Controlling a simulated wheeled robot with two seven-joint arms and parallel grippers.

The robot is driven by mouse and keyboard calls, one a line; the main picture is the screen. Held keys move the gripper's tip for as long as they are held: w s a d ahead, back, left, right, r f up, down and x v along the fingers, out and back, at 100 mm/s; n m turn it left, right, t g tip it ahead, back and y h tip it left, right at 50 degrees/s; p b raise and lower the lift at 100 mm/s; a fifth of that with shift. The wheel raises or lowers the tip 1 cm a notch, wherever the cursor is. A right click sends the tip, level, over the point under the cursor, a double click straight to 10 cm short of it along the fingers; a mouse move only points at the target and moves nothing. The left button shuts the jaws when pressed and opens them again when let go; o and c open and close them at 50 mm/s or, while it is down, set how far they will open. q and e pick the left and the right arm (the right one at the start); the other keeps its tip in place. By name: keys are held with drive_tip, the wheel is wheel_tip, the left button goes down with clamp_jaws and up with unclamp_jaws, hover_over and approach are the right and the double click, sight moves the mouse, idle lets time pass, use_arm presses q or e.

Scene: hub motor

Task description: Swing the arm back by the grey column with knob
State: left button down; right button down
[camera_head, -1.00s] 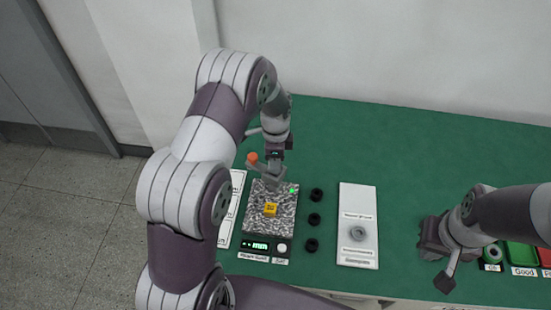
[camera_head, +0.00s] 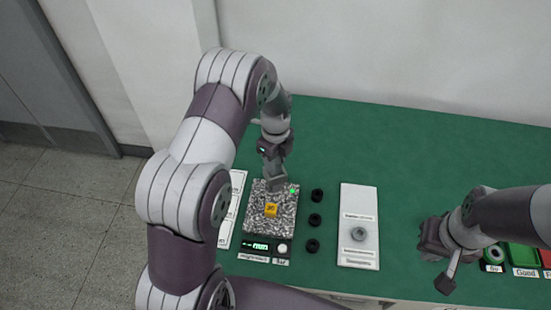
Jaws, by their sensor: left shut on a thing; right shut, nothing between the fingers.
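The test device (camera_head: 263,246) stands on the left part of the green table, with a speckled grey top, a lit green display and a white button. A small yellow piece (camera_head: 271,210) sits on its top. My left gripper (camera_head: 274,183) points down at the back of the device, shut on what I take to be the grey column with knob. The column and its orange knob are hidden behind the gripper and cannot be made out. My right gripper (camera_head: 446,283) is shut and empty over the right part of the table.
Several black rings (camera_head: 315,220) stand in a row right of the device. A white plate (camera_head: 359,262) with a grey ring (camera_head: 358,234) lies beyond them. Labelled bins, including a green one (camera_head: 523,255), sit at the far right. The table's back middle is clear.

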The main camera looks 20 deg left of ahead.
use_arm(q)
drive_tip(key=shift+w+r, duration=0.15)
idle(0.3)
drive_tip(key=c, duration=0.9)
unclamp_jaws()
drive_tip(key=shift+o, duration=1)
drive_tip(key=shift+d, duration=0.1)
drive_tip(key=shift+r, duration=0.3)
wheel_tip(320, 180, up, 8)
drive_tip(key=shift+r+b, duration=0.25)
drive_tip(key=shift+b, duration=0.95)
wheel_tip(320, 180, up, 4)
drive_tip(key=shift+f+p, duration=0.25)
drive_tip(key=shift+p, duration=0.05)
